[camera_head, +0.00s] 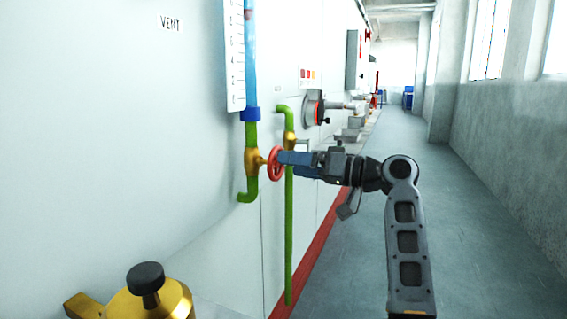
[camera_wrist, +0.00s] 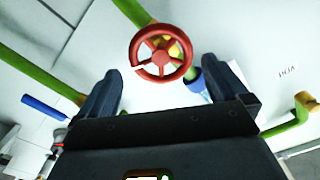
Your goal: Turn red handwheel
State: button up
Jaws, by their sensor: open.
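The red handwheel (camera_head: 275,163) sits on a brass valve (camera_head: 254,160) on the green pipe along the white wall. In the wrist view the red spoked handwheel (camera_wrist: 161,53) faces the camera, beyond and between the two fingers. My gripper (camera_head: 284,157) is at the handwheel in the head view, its dark blue fingers reaching to the wheel's right side and partly covering it. In the wrist view my gripper (camera_wrist: 166,82) is open with the fingers spread wider than the wheel. I cannot tell whether a finger touches the rim.
A second green pipe (camera_head: 289,235) runs down just right of the handwheel, behind my gripper. A clear gauge tube (camera_head: 250,60) stands above the valve. A brass fitting with a black knob (camera_head: 146,279) is at the lower left. The corridor floor (camera_head: 480,230) on the right is clear.

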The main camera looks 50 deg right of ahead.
jog(key=shift+v, duration=1.45)
jog(key=s+a+f+m+g+h, duration=0.1)
jog(key=a+f+h, duration=0.15)
jog(key=f, duration=0.45)
jog(key=s+a+f+m+h, duration=0.1)
jog(key=s+a+f+m, duration=0.1)
jog(key=a+f, duration=0.35)
jog(key=s+a+f+m+g+h, duration=0.1)
jog(key=f+h, duration=0.1)
jog(key=f, duration=0.6)
jog(key=s+a+f+g+h, duration=0.1)
jog(key=s+a+f, duration=0.4)
jog(key=s, duration=0.2)
jog(key=s+a+f+h, duration=0.1)
jog(key=s+a+f, duration=0.35)
jog(key=s, duration=0.25)
jog(key=s+a+r+n+y, duration=0.1)
jog(key=s+a+r+n, duration=0.3)
jog(key=s, duration=0.6)
jog(key=s+a+r+n, duration=0.2)
jog(key=s+a+r, duration=0.3)
jog(key=s, duration=0.5)
notch_tip(320, 180, up, 15)
jog(key=a+p, duration=0.1)
jog(key=p, duration=1.4)
jog(key=shift+f+t+p, duration=0.2)
jog(key=shift+t+p, duration=0.2)
